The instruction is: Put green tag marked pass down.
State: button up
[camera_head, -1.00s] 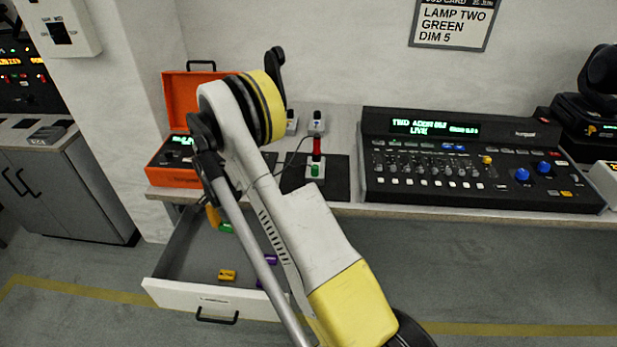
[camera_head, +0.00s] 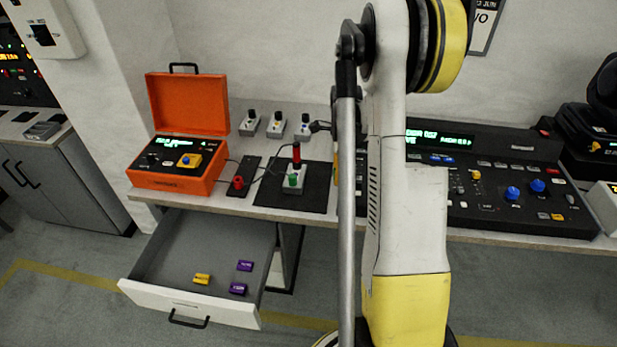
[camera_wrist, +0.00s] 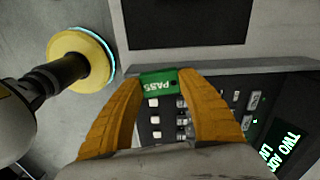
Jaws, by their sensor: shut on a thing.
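In the wrist view, my gripper (camera_wrist: 158,90) is shut on the green tag (camera_wrist: 158,83), whose PASS lettering appears upside down. The tag is between the two orange fingertips. The black lighting console (camera_wrist: 205,118) shows behind it, below in the picture; I cannot tell the height between them. In the head view, my arm hides the gripper and the tag, and covers the left part of the console (camera_head: 520,200).
An open drawer (camera_head: 150,262) holds one yellow and two purple tags. An orange case (camera_head: 185,105) stands open on the desk's left. A black mat (camera_head: 318,195) carries a small box with red and green parts (camera_head: 293,180). Several small switch boxes (camera_head: 276,126) stand by the wall.

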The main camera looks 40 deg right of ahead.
jog(key=s+d, duration=0.1)
jog(key=d+m, duration=0.1)
jog(key=shift+s+d+r, duration=0.3)
jog(key=shift+s+r, duration=0.05)
jog(key=shift+s, duration=0.05)
jog(key=b, duration=0.4)
send_over(317, 184)
notch_tip(317, 184, down, 7)
jog(key=shift+s, duration=0.1)
jog(key=shift+f+b, duration=0.75)
jog(key=shift+f, duration=1.15)
jog(key=shift+f, duration=0.2)
jog(key=o, duration=0.9)
